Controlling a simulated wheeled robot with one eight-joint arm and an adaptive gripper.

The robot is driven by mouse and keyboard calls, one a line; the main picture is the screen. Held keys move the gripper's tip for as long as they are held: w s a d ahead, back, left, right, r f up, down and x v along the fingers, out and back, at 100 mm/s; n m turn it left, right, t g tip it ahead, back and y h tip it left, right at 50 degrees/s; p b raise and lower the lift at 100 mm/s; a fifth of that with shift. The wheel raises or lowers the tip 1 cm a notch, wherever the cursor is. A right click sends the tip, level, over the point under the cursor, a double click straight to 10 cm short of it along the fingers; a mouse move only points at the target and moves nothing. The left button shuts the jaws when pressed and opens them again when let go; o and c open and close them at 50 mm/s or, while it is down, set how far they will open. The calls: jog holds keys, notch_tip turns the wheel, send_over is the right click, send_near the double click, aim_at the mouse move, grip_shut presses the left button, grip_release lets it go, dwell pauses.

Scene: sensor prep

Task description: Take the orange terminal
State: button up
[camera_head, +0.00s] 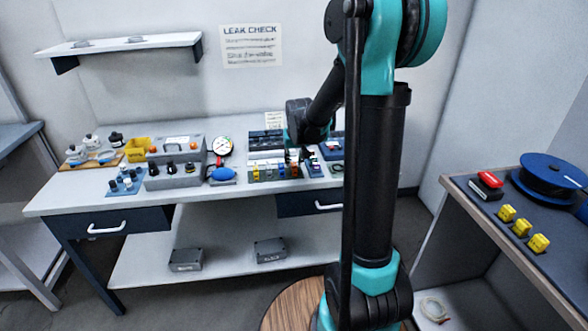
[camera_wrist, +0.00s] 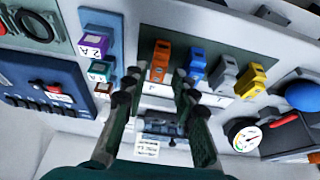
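The orange terminal (camera_wrist: 159,62) stands in a row on a dark strip in the wrist view, with a white label below it. My gripper (camera_wrist: 156,84) is open, with one fingertip at each side of the orange terminal's lower part in the picture. I cannot tell whether the fingers touch it. In the head view my gripper (camera_head: 296,154) reaches down over the row on the table, and the orange terminal is too small and covered to make out clearly.
A blue terminal (camera_wrist: 196,66) stands close to the right finger, then a grey one (camera_wrist: 222,73) and a yellow one (camera_wrist: 251,80). A purple terminal (camera_wrist: 93,44) and a teal one (camera_wrist: 99,71) are at left. A pressure gauge (camera_head: 222,146) stands left of the row.

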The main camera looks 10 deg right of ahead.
aim_at(294, 164)
jog(key=shift+x, duration=2)
jog(key=shift+w+d+r, duration=0.1)
jog(key=shift+w, duration=0.1)
jog(key=shift+c, duration=0.5)
grip_shut()
notch_tip(294, 164, up, 20)
jog(key=shift+c, duration=2)
grip_release()
grip_shut()
